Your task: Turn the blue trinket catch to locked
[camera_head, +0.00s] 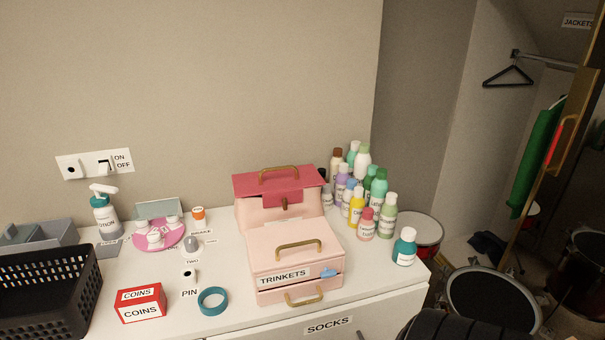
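The pale pink trinkets box (270,243) stands on the white dresser top, with a brass handle on its lid and a TRINKETS label on its front. The small blue catch (328,272) is on the front of this box, right of the label, at the lid seam. It is too small to tell which way it is turned. A drawer front with a brass handle (304,297) is below it.
A pink box with a red lid (275,184) stands close behind. Several bottles (357,203) crowd the right side. A teal ring (212,301), a red coins box (141,303) and a black basket (46,292) are to the left. The dresser's front edge is near.

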